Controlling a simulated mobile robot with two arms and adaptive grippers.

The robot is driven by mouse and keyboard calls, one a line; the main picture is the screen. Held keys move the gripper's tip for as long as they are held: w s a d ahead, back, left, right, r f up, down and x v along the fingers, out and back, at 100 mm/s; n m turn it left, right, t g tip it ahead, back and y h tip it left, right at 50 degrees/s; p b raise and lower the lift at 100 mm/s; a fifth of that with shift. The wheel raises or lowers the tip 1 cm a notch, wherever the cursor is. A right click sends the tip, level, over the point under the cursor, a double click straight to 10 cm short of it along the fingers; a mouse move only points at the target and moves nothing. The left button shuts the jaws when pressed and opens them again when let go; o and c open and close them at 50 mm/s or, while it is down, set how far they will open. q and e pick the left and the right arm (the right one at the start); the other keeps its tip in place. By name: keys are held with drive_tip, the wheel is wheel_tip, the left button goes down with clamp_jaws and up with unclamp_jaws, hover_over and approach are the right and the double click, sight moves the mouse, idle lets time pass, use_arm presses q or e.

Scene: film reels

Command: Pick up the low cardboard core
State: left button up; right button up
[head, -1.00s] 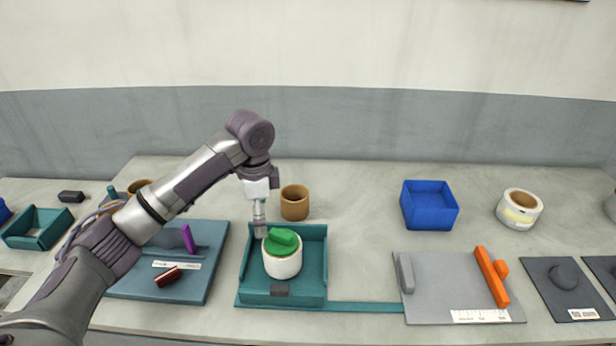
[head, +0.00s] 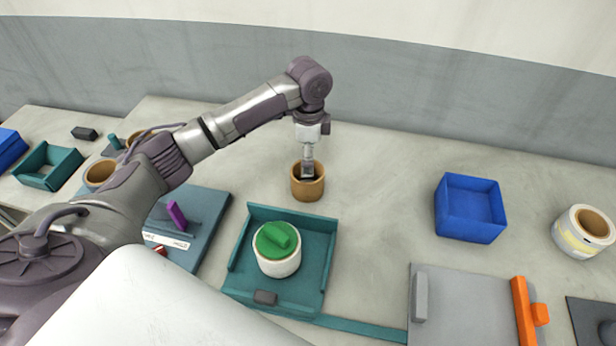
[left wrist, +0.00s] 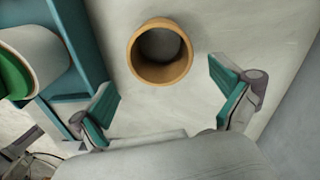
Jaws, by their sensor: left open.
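A brown cardboard core (head: 307,192), a short open tube, stands upright on the bench behind the teal tray. My left gripper (head: 308,168) is over it in the head view, pointing down, and covers part of its opening. In the left wrist view the core (left wrist: 160,74) shows whole, with its round mouth facing the camera. The open left fingers (left wrist: 166,80) sit to either side of its near edge, with gaps, and nothing is between them. Two similar cores (head: 99,174) stand at the left, partly behind my arm.
The teal tray (head: 240,255) holds a white roll with a green top (head: 277,262), close to the core. A blue bin (head: 470,222), a grey board (head: 445,310) and a white roll (head: 583,236) are at the right. The bench between core and bin is clear.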

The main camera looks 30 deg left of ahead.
sight(304, 192)
use_arm(q)
wheel_tip(304, 192, down, 7)
drive_tip(key=shift+s+a+r+p, duration=0.1)
drive_tip(key=shift+a+p, duration=0.05)
drive_tip(key=shift+p, duration=0.75)
drive_tip(key=shift+f, duration=0.5)
drive_tip(key=c, duration=0.9)
